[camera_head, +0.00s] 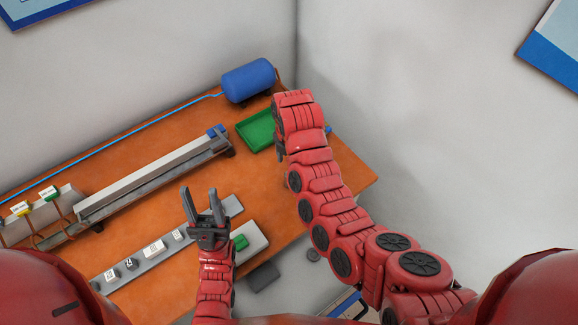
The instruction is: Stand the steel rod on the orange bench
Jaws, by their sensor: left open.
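The orange bench (190,98) runs diagonally across the left and middle of the view. My left gripper (200,193) is over the bench, its two dark fingers spread apart, with nothing visible between them. My right arm reaches far across to the bench's back right end. Its hand end (281,146) is mostly hidden behind the red arm links beside the green tray, so its fingers and anything in them cannot be made out. I cannot pick out the steel rod for certain in this view.
A long grey machine (155,178) lies along the bench. A labelled grey rail (150,252) is in front. A blue cylinder (248,80) and a green tray (256,131) stand at the back. A white block with green (252,238) is right of my left gripper. Walls meet behind.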

